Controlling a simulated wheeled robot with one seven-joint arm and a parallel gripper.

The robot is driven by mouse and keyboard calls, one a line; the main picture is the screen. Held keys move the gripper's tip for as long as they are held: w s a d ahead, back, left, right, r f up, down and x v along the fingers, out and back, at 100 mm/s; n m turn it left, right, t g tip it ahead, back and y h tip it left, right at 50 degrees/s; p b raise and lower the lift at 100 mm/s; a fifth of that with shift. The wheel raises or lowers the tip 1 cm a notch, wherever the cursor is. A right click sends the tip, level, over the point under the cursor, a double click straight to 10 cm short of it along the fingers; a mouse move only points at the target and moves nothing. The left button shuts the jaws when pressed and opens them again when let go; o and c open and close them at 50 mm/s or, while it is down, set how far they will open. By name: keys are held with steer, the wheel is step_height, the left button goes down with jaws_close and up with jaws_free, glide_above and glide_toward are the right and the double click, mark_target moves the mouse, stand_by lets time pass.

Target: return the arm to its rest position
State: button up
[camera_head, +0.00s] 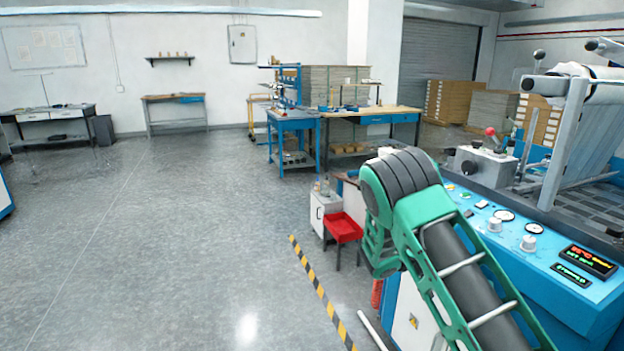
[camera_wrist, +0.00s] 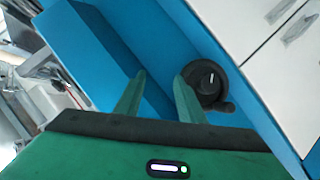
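My green and black arm (camera_head: 420,225) rises from the lower right in the head view and bends over in front of the blue laminating machine (camera_head: 490,260). My gripper is hidden in the head view. In the wrist view my gripper (camera_wrist: 160,85) shows two green fingers standing apart with nothing between them. Behind the fingers is a blue surface, with a round black knob (camera_wrist: 209,84) close to the right fingertip. I cannot tell whether that finger touches the knob.
The machine carries knobs, a red display (camera_head: 587,262) and rollers (camera_head: 590,75). Yellow-black floor tape (camera_head: 320,290) runs nearby. The grey floor (camera_head: 170,240) on the left is clear.

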steer(key=s+d+r+g+y, duration=0.15)
steer(key=s+r+y, duration=0.3)
steer(key=s, duration=0.55)
steer(key=s+d+r+y, duration=0.25)
steer(key=s+r, duration=0.35)
steer(key=s, duration=0.3)
steer(key=s+a+r+y, duration=0.1)
steer(key=s+a+y, duration=0.1)
steer(key=s, duration=0.5)
steer(key=s+a+r+n+t+y, duration=0.1)
steer(key=s+a+r+y, duration=0.1)
steer(key=s+a, duration=0.3)
steer(key=s+a+r+n+y, duration=0.1)
steer(key=s+a+r+y, duration=0.1)
steer(key=s, duration=0.7)
steer(key=shift+a+t, duration=0.35)
steer(key=shift+a, duration=0.35)
